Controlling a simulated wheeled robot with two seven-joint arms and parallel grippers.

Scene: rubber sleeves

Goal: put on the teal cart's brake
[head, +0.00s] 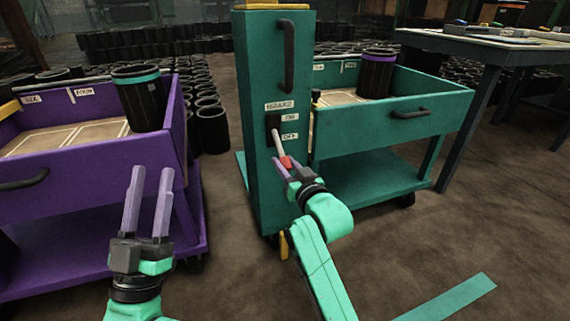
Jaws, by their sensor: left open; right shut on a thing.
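The teal cart (385,178) stands right of centre, with a tall teal post (256,185) at its left end. On the post is a black brake plate (273,124) with labels reading BRAKE, ON above and OFF below. The brake lever (279,142) is a pale rod with a red tip, slanting down towards the OFF label. My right gripper (287,170) is shut at the lever's red end; its fingertips partly hide the tip. My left gripper (148,190) is open and empty, fingers up, in front of the purple cart (85,222).
A black sleeve with a teal band (140,100) stands in the purple cart. One with a purple band (376,75) stands in the teal cart. A dark table (480,45) is at the back right. Several black sleeves crowd the floor behind. The front floor is clear around a teal strip (450,300).

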